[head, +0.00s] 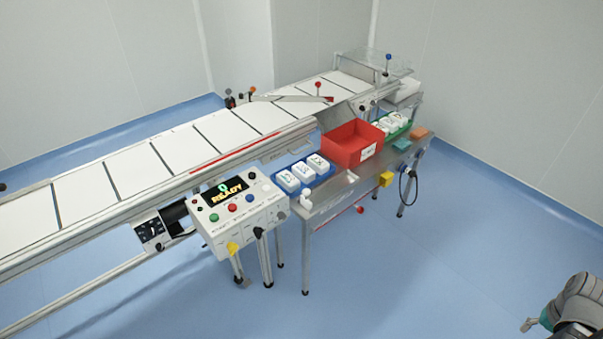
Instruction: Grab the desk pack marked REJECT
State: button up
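Several white packs with dark markings are on the metal side table. Some packs (303,172) stand in a row in a blue tray (322,181). Others (390,123) sit in a green tray (407,128) farther back. The markings are too small to read, so I cannot tell which pack says REJECT. My gripper (530,324) is at the lower right corner, over the floor and well away from the table. Its fingers are small and partly hidden by the wrist, so whether it is open or shut is unclear.
A red bin (341,151) with a white label stands between the trays. The control box (240,212) reads READY, in front of the conveyor (150,160). A white bottle (305,199) stands at the table's near end. Blue floor (450,240) is clear between my arm and the table.

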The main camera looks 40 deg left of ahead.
aim_at(315, 163)
jog(key=z, duration=0.05)
jog(key=k, duration=1.1)
jog(key=u, duration=1.65)
jog(key=i, duration=1)
